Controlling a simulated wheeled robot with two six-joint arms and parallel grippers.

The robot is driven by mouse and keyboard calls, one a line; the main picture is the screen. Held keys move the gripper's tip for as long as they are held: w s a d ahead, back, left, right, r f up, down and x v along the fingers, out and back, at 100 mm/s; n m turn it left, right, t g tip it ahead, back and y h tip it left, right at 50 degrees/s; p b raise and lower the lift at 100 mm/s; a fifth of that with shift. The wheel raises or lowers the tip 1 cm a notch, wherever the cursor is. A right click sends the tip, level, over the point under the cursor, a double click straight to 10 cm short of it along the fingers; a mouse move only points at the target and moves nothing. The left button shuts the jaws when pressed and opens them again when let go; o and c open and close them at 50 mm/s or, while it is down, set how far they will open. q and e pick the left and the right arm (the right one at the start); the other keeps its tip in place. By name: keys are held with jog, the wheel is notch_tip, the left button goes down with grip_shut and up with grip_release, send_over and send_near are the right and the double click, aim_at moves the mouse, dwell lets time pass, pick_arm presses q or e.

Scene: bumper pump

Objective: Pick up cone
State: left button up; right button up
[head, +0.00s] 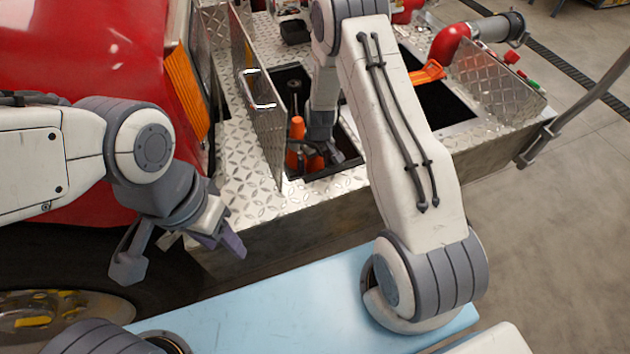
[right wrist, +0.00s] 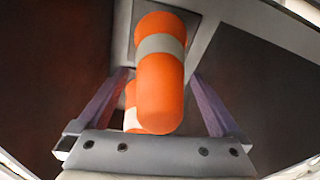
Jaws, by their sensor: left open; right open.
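An orange cone (head: 297,128) with a rounded tip stands in the open compartment of the diamond-plate bumper, with more orange below it. In the right wrist view an orange cone (right wrist: 161,80) with a grey band lies between the two fingers of my right gripper (right wrist: 155,100). A second orange cone (right wrist: 130,100) with a white band is partly hidden behind it. My right gripper (head: 325,152) is open and reaches down into the compartment beside the orange pieces. Contact with the cone cannot be told. My left gripper (head: 180,250) is open and empty, outside the bumper.
A raised diamond-plate lid (head: 262,105) with a handle stands left of the compartment. A second open compartment (head: 440,100) with an orange item (head: 427,73) lies to the right. A red truck body (head: 90,110) is at left, and a light-blue surface (head: 290,305) is in front.

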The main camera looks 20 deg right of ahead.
grip_shut()
dwell(0.3)
